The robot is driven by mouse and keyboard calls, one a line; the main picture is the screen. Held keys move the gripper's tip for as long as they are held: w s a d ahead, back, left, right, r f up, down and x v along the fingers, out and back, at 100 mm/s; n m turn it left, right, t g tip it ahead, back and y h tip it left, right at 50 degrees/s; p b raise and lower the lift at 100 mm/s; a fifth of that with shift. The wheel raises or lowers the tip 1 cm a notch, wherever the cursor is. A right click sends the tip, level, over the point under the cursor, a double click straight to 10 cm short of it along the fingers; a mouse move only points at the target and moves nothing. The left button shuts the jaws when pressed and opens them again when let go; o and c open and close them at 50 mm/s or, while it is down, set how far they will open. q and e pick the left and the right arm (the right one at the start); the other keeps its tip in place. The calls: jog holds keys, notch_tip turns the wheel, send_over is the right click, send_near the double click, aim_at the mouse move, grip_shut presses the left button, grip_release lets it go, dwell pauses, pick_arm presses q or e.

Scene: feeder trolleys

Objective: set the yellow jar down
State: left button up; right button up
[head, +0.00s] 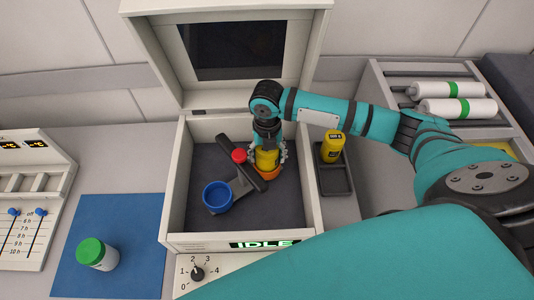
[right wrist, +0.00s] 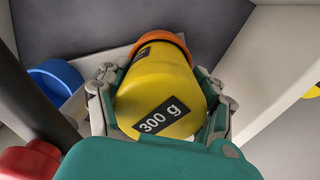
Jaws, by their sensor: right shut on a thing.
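My right gripper (head: 267,160) is shut on a yellow jar (head: 266,158) inside the open box. In the right wrist view the jar (right wrist: 160,100) carries a dark "300 g" label, with a finger on each side. The jar's far end is at an orange cup (head: 266,174), which also shows in the right wrist view (right wrist: 172,40). I cannot tell whether the jar rests on the cup's floor. A blue cup (head: 217,196) stands empty at the other end of the grey rotor arm. My left gripper is not in view.
A dark bar with a red knob (head: 239,155) lies across the box (head: 173,210) beside the gripper. The lid (head: 160,50) stands open; the front display reads IDLE. A second yellow jar (head: 333,147) stands in a dark tray (head: 336,185). A green-lidded jar (head: 97,255) is on a blue mat (head: 125,220).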

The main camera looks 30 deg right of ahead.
jog(key=shift+f, duration=0.35)
jog(key=shift+f, duration=0.15)
jog(key=o, duration=1.7)
notch_tip(320, 180, up, 11)
jog(key=shift+r+b, duration=0.1)
jog(key=shift+b, duration=0.95)
jog(key=shift+r, duration=0.55)
